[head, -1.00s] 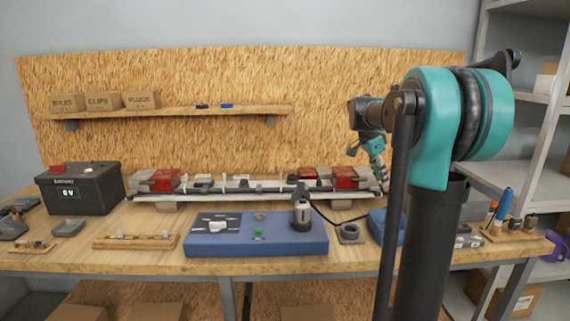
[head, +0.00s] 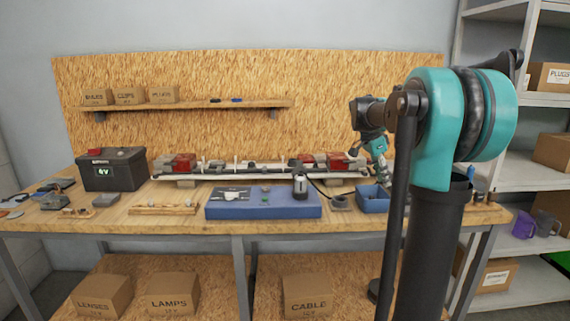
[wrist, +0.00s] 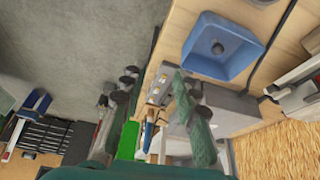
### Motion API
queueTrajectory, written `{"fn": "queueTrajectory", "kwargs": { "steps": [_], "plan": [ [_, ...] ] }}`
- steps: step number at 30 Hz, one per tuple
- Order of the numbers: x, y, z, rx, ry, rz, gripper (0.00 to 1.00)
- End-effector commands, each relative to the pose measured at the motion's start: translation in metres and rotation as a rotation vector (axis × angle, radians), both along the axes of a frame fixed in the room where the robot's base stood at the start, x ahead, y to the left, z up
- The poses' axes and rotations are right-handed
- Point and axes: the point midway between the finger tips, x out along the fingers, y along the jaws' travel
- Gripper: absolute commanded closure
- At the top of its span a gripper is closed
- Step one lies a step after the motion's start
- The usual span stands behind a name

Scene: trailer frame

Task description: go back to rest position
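My gripper (head: 378,153) hangs at the end of my folded arm, above the right part of the bench in the head view. In the wrist view its two green fingers stand apart, with the gap between them (wrist: 153,100) empty, so it is open. It touches nothing that I can see. The wooden workbench (head: 130,222) stands in front of me. On it are the trailer light bar (head: 240,168) with red lamps and the blue tester panel (head: 265,207). A blue bin (head: 373,203) lies below my gripper; it also shows in the wrist view (wrist: 205,65).
A black battery box (head: 112,170) reading 6V stands at the bench's left. Cardboard boxes (head: 172,293) sit on the lower shelf. The wall shelf (head: 200,105) holds small boxes.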

Motion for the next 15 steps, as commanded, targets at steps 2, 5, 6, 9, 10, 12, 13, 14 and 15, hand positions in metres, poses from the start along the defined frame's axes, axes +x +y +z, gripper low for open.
{"fn": "queueTrajectory", "kwargs": {
  "steps": [2,5,6,9,10,12,13,14,15],
  "plan": [
    [-0.006,0.005,-0.007,0.007,0.006,0.039,0.7],
    [-0.014,0.01,-0.016,0.017,0.013,0.089,0.7],
    [-0.017,0.012,-0.02,0.021,0.015,0.11,0.7],
    [-0.027,0.018,-0.031,0.031,0.022,0.17,0.7],
    [-0.029,0.021,-0.034,0.035,0.025,0.19,0.7],
    [-0.039,0.026,-0.045,0.043,0.03,0.247,0.7],
    [-0.043,0.029,-0.05,0.047,0.033,0.273,0.7],
    [-0.048,0.032,-0.055,0.051,0.036,0.303,0.7],
    [-0.056,0.037,-0.063,0.056,0.039,0.344,0.7]
  ]
}}
